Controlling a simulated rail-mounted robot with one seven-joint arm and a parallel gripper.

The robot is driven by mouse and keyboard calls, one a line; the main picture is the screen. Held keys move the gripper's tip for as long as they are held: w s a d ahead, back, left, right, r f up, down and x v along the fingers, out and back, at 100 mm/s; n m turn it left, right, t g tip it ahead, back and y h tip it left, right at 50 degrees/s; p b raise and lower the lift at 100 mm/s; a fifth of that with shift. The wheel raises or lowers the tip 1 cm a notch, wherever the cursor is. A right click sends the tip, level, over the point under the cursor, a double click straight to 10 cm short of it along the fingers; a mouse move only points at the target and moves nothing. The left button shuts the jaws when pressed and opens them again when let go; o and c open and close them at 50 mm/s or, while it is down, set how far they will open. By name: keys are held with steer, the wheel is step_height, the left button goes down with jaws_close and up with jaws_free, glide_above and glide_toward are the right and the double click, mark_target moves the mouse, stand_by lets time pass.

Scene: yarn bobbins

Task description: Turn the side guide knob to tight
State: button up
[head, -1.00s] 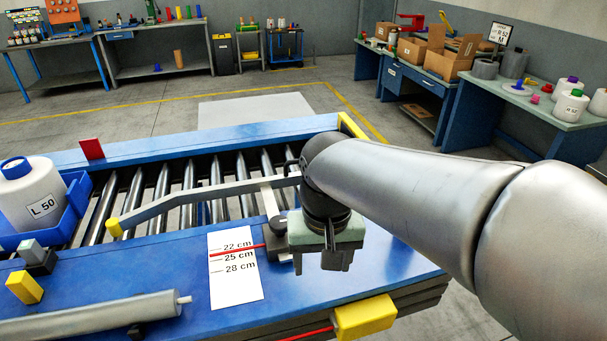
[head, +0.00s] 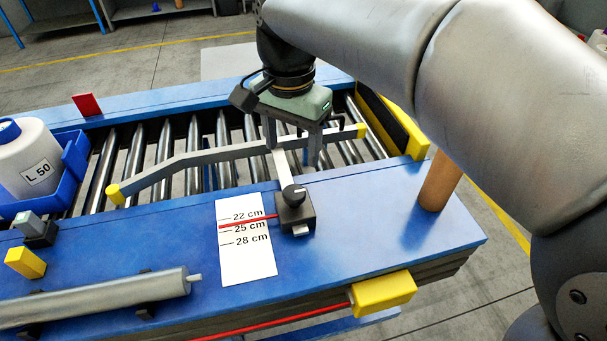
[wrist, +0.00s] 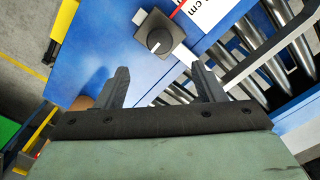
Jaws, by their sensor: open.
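The side guide knob (head: 293,195) is a dark round knob with a pale pointer line, on a dark block at the front edge of the rollers. In the wrist view the knob (wrist: 159,40) lies beyond the fingertips, its line slanting. The grey side guide (head: 190,160) with yellow ends crosses the rollers, joined to the block by a pale bar. A red pointer lies near 25 cm on the white scale card (head: 247,255). My gripper (head: 292,155) is open and empty above the guide, behind the knob. Its two fingers also show apart in the wrist view (wrist: 160,78).
A blue crate (head: 75,165) with a white bobbin labelled L 50 (head: 30,160) stands at left. A brown cylinder (head: 439,182) stands at right.

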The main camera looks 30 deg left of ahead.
mark_target(294, 192)
step_height(294, 192, down, 11)
steer(key=shift+f+p, duration=0.1)
steer(key=shift+p, duration=0.3)
steer(key=c, duration=1)
